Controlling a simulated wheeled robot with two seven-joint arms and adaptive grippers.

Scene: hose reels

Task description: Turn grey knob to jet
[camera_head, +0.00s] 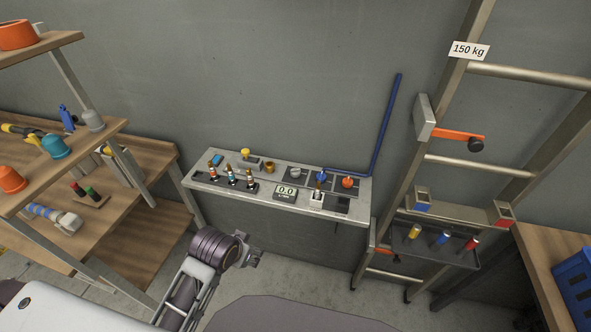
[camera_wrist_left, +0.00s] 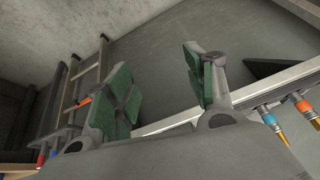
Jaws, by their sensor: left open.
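The grey knob (camera_head: 295,172) sits on a dark plate near the back of the grey wall-mounted panel (camera_head: 270,207). A blue knob (camera_head: 320,175) and a red knob (camera_head: 348,182) are to its right. The markings around the grey knob are too small to read. My left gripper (camera_head: 252,251) is below and in front of the panel, apart from the knob. In the left wrist view its two green-padded fingers (camera_wrist_left: 160,92) are spread with nothing between them. The grey knob cannot be made out in that view. My right gripper is not in view.
Wooden shelves (camera_head: 150,160) stand left, a metal ladder frame (camera_head: 440,120) right.

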